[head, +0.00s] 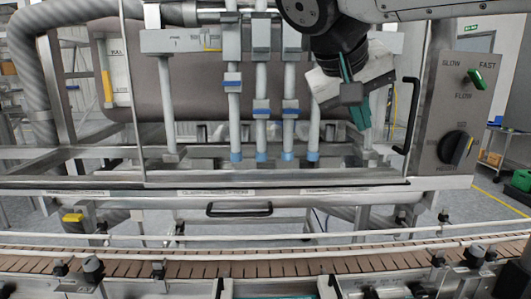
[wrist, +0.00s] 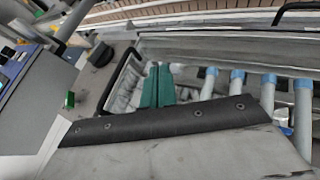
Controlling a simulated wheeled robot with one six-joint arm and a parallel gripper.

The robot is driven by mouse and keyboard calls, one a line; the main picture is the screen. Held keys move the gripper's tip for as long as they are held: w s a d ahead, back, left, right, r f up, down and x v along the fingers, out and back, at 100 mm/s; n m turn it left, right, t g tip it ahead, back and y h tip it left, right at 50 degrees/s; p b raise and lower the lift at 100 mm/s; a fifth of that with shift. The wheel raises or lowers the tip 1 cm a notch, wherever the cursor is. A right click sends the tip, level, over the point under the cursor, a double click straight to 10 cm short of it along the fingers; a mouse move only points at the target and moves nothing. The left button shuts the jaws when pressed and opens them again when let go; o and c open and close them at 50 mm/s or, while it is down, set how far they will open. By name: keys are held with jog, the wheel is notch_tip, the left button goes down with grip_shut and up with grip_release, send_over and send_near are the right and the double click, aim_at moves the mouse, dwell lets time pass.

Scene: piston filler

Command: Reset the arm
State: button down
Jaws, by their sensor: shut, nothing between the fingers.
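My gripper (head: 360,114) hangs at the upper right of the head view, in front of the filler, just left of the control panel. Its teal fingers are together and hold nothing. In the wrist view the teal fingers (wrist: 157,86) also show closed side by side, over the filler's frame. My dark wrist and grey arm reach in from the top right of the head view. The row of grey filling nozzles (head: 262,110) with blue bands stands left of my gripper. The fingers appear apart from the nozzles, though exact depth is unclear.
A slatted conveyor (head: 200,268) runs along the front, below a black door handle (head: 239,209). A thick grey hose (head: 40,90) curves at the left.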

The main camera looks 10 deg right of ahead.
jog(key=s+d+f+g+y, duration=0.1)
jog(key=s+d+f+y, duration=0.2)
jog(key=s+f, duration=0.5)
jog(key=s+d+f+n+g+y, duration=0.1)
jog(key=s+d+f+g+y, duration=0.1)
jog(key=s+f, duration=0.7)
notch_tip(320, 180, down, 6)
jog(key=shift+d+r+y, duration=0.1)
jog(key=shift+d+y, duration=0.35)
jog(key=shift+y, duration=0.15)
